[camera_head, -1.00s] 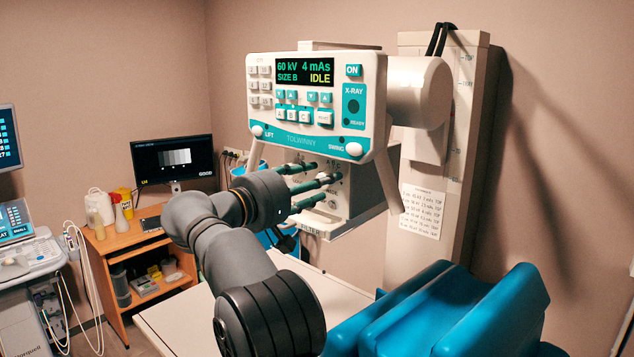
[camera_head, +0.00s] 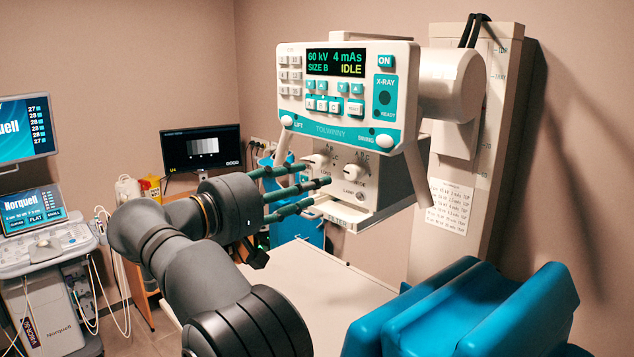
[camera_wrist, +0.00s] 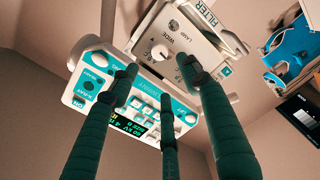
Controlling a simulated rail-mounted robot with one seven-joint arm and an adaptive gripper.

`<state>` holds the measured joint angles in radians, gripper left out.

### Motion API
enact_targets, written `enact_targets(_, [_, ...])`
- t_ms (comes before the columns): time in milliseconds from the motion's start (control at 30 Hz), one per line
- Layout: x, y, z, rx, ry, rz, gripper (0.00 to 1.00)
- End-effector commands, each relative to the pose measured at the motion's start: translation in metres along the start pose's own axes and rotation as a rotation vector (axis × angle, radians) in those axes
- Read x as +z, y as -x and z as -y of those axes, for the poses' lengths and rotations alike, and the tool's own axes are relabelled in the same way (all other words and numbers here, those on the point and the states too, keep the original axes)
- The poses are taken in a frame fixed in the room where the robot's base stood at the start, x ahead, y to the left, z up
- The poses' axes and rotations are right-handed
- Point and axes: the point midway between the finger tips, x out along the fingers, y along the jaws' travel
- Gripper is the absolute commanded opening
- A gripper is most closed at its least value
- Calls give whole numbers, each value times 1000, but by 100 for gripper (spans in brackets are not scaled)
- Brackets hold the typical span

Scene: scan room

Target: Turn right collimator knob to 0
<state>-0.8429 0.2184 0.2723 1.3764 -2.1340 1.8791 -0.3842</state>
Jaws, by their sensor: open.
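The right collimator knob (camera_head: 353,172), white and labelled WIDE, is on the front of the white collimator box (camera_head: 385,205) under the control panel. It also shows in the wrist view (camera_wrist: 160,52), upside down; its exact setting is too small to read. The left knob (camera_head: 318,160) is beside it; a finger seems to cover it in the wrist view. My gripper (camera_head: 318,182) has its dark green fingers spread, empty, left of and in front of the right knob. In the wrist view the fingers (camera_wrist: 160,85) reach toward the box, apart from the right knob.
The control panel (camera_head: 345,133) hangs just above the knobs and reads IDLE. A lamp button (camera_head: 360,196) and the FILTER edge lie below them. An ultrasound cart (camera_head: 50,250) stands left.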

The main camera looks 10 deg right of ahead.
Motion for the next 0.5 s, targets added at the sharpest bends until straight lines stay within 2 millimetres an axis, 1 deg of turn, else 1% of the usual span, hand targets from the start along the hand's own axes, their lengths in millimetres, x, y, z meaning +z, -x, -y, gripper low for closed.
enact_targets(100, [0, 2, 0, 0, 0, 1, 47])
enact_targets(333, [1, 1, 1, 0, -1, 3, 47])
enact_targets(433, [7, -10, 13, 2, -7, 17, 47])
enact_targets(500, [17, -16, 22, 7, -22, 2, 47])
